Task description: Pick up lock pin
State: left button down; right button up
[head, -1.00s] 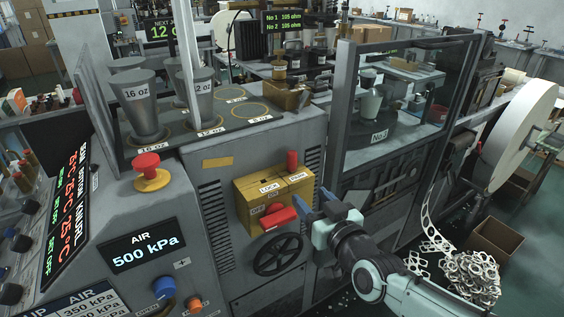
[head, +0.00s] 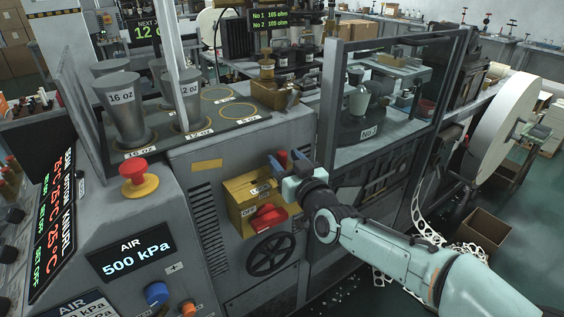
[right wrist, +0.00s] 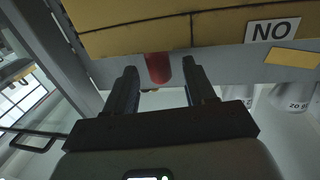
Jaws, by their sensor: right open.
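The lock pin is a short red upright cylinder (head: 282,157) at the top right of the yellow box (head: 240,197) on the machine's front. My right gripper (head: 286,163) is at the pin, with its blue fingers open. In the right wrist view, the pin (right wrist: 158,68) shows between the two open fingertips (right wrist: 160,74), just in front of the yellow box face (right wrist: 130,38). I see a gap on each side of it. The gripper covers the right part of the box in the head view. My left gripper is not in view.
A red handle (head: 267,217) sticks out of the box's front, below the pin. A dark handwheel (head: 271,255) is under the box. A framed guard (head: 385,110) stands to the right, close to my right arm. A red emergency button (head: 138,178) is at left.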

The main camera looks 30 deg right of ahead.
jog(key=shift+w+d, duration=0.1)
jog(key=shift+w, duration=1.15)
jog(key=shift+s, duration=0.1)
jog(key=c, duration=1)
